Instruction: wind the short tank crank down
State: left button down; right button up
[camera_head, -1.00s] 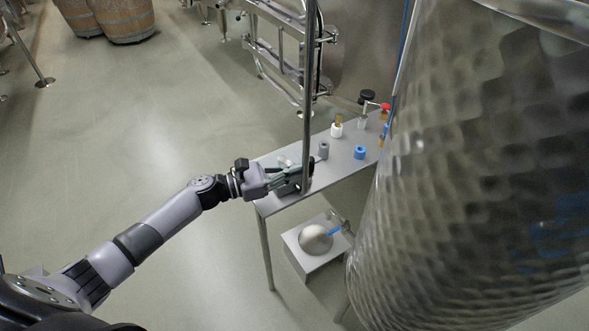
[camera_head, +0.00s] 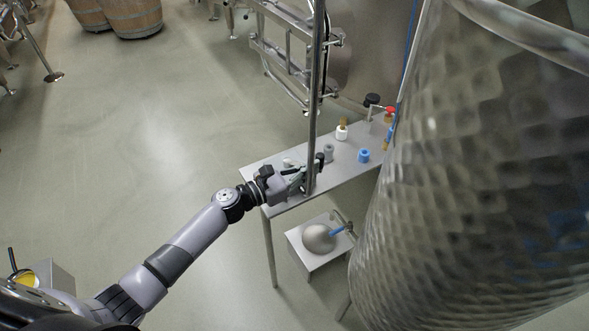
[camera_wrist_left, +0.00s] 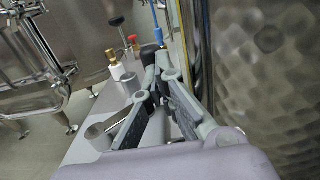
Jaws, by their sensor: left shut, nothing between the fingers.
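The crank's black handle (camera_head: 319,157) shows beside the upright steel pole (camera_head: 314,90), at the bench, left of the big dimpled tank (camera_head: 480,170). My left gripper (camera_head: 302,178) is at the pole just below and left of the handle, and partly covers the crank. In the left wrist view the grey fingers (camera_wrist_left: 163,82) come together with nothing seen held between them. A dark upright piece, likely the handle (camera_wrist_left: 148,56), stands just past the fingertips. I cannot tell whether they touch it. The crank arm is mostly hidden. My right gripper is not in view.
The steel bench (camera_head: 350,150) carries a blue cap (camera_head: 363,156), a grey cap (camera_head: 328,152), a white fitting (camera_head: 342,132) and a black-knobbed valve (camera_head: 371,100). A low box (camera_head: 310,262) stands below. Floor at the left is open; barrels (camera_head: 130,14) stand far back.

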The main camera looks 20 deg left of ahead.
aim_at(318, 157)
pick_arm(q)
jog(key=shift+w+d+r, duration=0.1)
jog(key=shift+w+d, duration=0.25)
jog(key=shift+w, duration=0.45)
jog(key=shift+w+d, duration=0.3)
jog(key=shift+w, duration=0.5)
jog(key=shift+w+d+n+t+y, duration=0.1)
jog(key=shift+w+n+t+y, duration=0.2)
jog(key=shift+n+t+y, duration=0.25)
jog(key=shift+w+n+y, duration=0.25)
jog(key=shift+w+y, duration=0.15)
jog(key=shift+y, duration=0.05)
jog(key=shift+w+a, duration=0.2)
jog(key=shift+w, duration=0.25)
jog(key=shift+w+a, duration=0.2)
jog(key=shift+w, duration=0.25)
jog(key=shift+w+a+n+t+y, duration=0.3)
jog(key=shift+w+n+t+y, duration=0.2)
jog(key=shift+n+t+y, duration=0.4)
jog(key=shift+w+a, duration=0.5)
jog(key=shift+w, duration=0.15)
jog(key=shift+w, duration=0.1)
jog(key=shift+a, duration=0.1)
jog(key=v, duration=1.2)
jog(key=shift+r, duration=0.15)
